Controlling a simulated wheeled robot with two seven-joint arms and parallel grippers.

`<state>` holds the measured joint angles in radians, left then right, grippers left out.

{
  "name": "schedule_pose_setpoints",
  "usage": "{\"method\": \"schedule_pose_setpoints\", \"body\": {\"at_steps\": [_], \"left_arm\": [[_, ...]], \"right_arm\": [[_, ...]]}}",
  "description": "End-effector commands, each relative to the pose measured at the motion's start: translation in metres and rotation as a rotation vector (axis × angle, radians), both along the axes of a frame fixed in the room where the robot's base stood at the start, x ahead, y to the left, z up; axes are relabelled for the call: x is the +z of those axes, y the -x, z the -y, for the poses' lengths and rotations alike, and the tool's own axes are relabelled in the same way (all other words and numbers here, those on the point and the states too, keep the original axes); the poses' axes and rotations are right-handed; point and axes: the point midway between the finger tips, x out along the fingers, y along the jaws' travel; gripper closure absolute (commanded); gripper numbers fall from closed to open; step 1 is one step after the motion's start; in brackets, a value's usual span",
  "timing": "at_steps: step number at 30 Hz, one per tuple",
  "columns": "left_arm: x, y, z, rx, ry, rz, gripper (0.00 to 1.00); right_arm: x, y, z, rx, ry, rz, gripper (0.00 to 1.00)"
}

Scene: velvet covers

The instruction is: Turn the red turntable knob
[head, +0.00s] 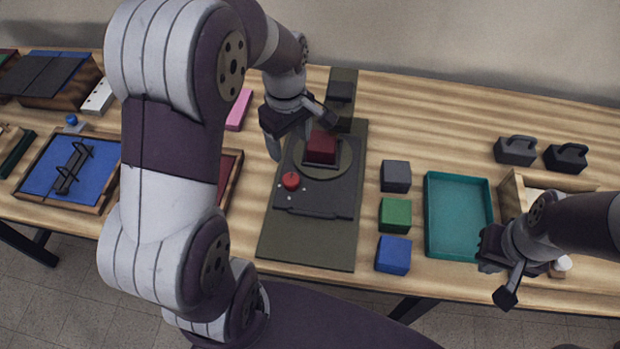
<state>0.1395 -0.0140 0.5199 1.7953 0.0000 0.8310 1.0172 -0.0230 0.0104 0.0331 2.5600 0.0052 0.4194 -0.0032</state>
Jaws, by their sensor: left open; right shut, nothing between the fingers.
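The red turntable knob (290,180) sits at the left front of a dark turntable unit (322,200). A round platter (345,163) is on the unit behind the knob, with a dark red block (321,147) on it. My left gripper (297,140) is open, above the unit's back left, behind the knob and beside the block. I cannot tell whether it touches the block. My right gripper (506,292) is shut and empty near the table's front right, in front of a wooden box.
The unit lies on an olive mat (310,247). Grey (395,176), green (394,215) and blue (393,254) blocks stand to its right, then a teal tray (458,250). Two dark handled weights (516,151) sit at the back right. My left arm hides part of the table's left.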

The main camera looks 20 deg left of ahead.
Motion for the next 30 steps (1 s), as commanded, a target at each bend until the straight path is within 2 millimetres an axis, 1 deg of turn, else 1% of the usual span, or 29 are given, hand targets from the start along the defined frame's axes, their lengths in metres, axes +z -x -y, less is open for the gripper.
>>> {"method": "schedule_pose_setpoints", "body": {"at_steps": [2, 5, 8, 12, 15, 18, 21, 23, 30], "left_arm": [[-0.001, 0.002, 0.0, 0.042, 0.001, -0.01, 0.31], [-0.011, 0.003, 0.0, 0.065, 0.002, -0.014, 0.31], [-0.031, 0.004, 0.001, 0.064, 0.002, -0.016, 0.31], [-0.069, 0.004, 0.001, 0.063, 0.002, -0.016, 0.31], [-0.093, 0.004, 0.001, 0.062, 0.003, -0.015, 0.31], [-0.111, 0.003, 0.0, 0.061, 0.002, -0.012, 0.31], [-0.122, 0.003, 0.0, 0.061, 0.002, -0.011, 0.31], [-0.126, 0.003, 0.0, 0.061, 0.002, -0.01, 0.31], [-0.128, 0.002, 0.0, 0.061, 0.002, -0.008, 0.31]], "right_arm": [[0.0, 0.0, 0.0, 0.0, 0.0, 0.0, 1.0], [0.0, 0.0, 0.0, 0.0, 0.0, 0.0, 1.0], [-0.001, 0.0, 0.0, 0.0, 0.0, 0.0, 1.0], [-0.002, 0.0, 0.0, 0.0, 0.0, 0.0, 1.0], [-0.002, 0.0, 0.0, 0.0, 0.0, -0.001, 1.0], [-0.002, 0.0, 0.0, 0.0, 0.0, -0.001, 1.0], [-0.003, 0.0, 0.0, 0.0, 0.0, -0.001, 1.0], [-0.003, 0.0, 0.0, 0.0, 0.0, -0.001, 1.0], [-0.003, 0.0, 0.0, 0.0, 0.0, -0.001, 1.0]]}}
